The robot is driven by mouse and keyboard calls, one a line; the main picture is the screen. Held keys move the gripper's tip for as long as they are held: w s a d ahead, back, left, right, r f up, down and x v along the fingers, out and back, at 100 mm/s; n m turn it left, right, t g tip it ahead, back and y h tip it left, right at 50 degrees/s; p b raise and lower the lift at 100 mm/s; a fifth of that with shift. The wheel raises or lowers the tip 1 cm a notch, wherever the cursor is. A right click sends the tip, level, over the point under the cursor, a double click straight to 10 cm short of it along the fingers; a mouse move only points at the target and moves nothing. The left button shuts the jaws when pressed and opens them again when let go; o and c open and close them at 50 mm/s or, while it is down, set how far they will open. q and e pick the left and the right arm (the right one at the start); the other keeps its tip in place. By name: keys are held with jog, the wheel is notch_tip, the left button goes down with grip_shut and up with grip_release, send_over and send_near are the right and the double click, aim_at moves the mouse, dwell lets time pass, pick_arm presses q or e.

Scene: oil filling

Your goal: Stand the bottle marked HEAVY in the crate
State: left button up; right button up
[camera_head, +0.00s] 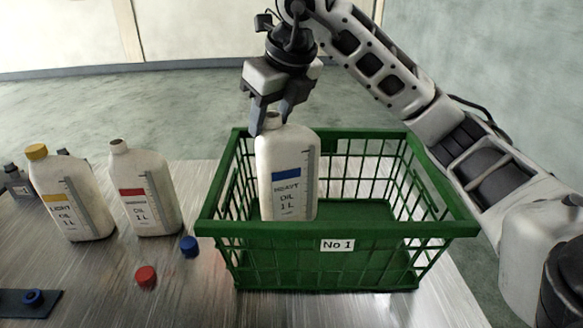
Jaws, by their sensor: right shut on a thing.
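The white bottle marked HEAVY OIL 1 L (287,190), with a blue band, hangs upright from my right gripper (272,123). The gripper is shut on its neck from above. The bottle has no cap that I can see. It is over the left half of the green crate (330,229) marked No 1, and its bottom edge shows just above the front rim. I cannot tell its exact height over the crate floor. What seems to be my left gripper (16,182) shows in part at the left edge, behind the yellow-capped bottle; its jaws are unclear.
A yellow-capped LIGHT OIL bottle (72,200) and an uncapped red-banded bottle (146,195) stand left of the crate. A red cap (146,277) and a blue cap (189,246) lie before them. The crate's right half is empty.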

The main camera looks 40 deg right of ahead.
aim_at(271, 149)
jog(key=shift+w+f, duration=0.1)
jog(key=shift+f, duration=3.2)
jog(key=o, duration=1.3)
jog(key=shift+c, duration=0.2)
jog(key=v, duration=1.1)
jog(key=shift+p, duration=0.3)
jog(key=shift+s+d+r, duration=0.1)
jog(key=shift+s+r, duration=0.15)
jog(key=shift+r, duration=0.35)
